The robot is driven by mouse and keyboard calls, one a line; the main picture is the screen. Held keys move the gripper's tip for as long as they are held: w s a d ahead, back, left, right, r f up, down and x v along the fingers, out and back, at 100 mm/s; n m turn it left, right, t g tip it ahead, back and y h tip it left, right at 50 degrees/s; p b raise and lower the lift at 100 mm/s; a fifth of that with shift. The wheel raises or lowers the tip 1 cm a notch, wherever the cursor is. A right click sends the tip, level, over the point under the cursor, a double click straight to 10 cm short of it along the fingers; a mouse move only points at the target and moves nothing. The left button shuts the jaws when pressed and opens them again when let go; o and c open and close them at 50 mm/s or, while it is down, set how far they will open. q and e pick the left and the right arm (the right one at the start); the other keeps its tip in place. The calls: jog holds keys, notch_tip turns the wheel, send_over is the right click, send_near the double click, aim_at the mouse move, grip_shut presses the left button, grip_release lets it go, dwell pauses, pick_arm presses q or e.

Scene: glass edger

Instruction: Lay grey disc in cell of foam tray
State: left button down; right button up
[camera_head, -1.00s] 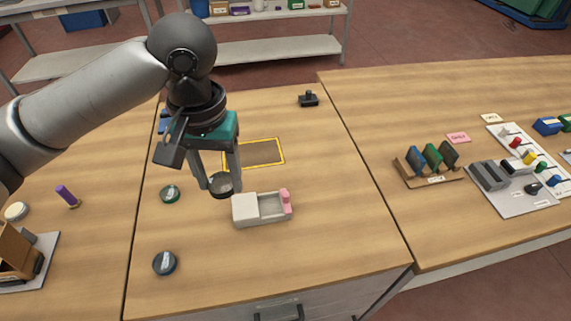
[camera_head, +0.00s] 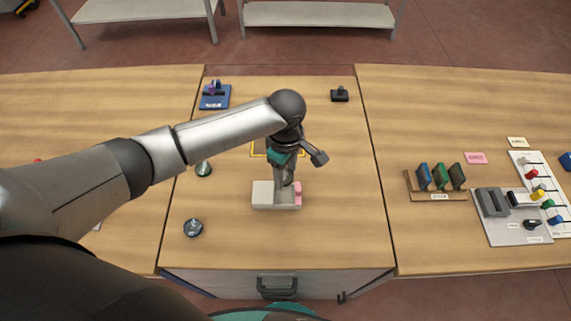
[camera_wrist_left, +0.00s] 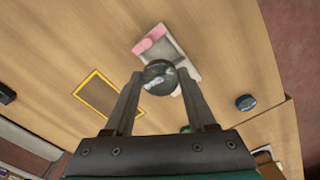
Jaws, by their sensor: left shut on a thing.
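My left gripper (camera_head: 284,190) reaches down over the pale foam tray (camera_head: 262,194). In the left wrist view its fingers (camera_wrist_left: 160,86) are shut on the dark grey disc (camera_wrist_left: 158,74), which has a light mark on its face. The tray (camera_wrist_left: 183,72) lies beyond the disc, with a recessed cell and a pink block (camera_wrist_left: 149,39) at one end. The pink block also shows in the head view (camera_head: 298,190). The disc overlaps the tray in the wrist view; I cannot tell whether it touches it. The fingers hide most of the cell in the head view. My right gripper is not in view.
A blue stand (camera_head: 214,97) and a black item (camera_head: 340,94) are farther back. The table right of the tray is clear.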

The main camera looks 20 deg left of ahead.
aim_at(286, 198)
pick_arm(q)
jog(key=shift+s+d+f+n, duration=0.1)
jog(key=shift+s+f+n, duration=0.05)
jog(key=shift+f+n, duration=0.15)
jog(key=shift+f, duration=0.15)
notch_tip(286, 198, down, 4)
jog(key=b, duration=0.5)
jog(key=shift+b, duration=0.35)
jog(key=shift+f+b, duration=0.45)
jog(key=shift+f, duration=0.8)
jog(key=shift+c, duration=0.7)
grip_release()
jog(key=shift+r, duration=0.1)
notch_tip(286, 198, up, 8)
jog(key=p, duration=1)
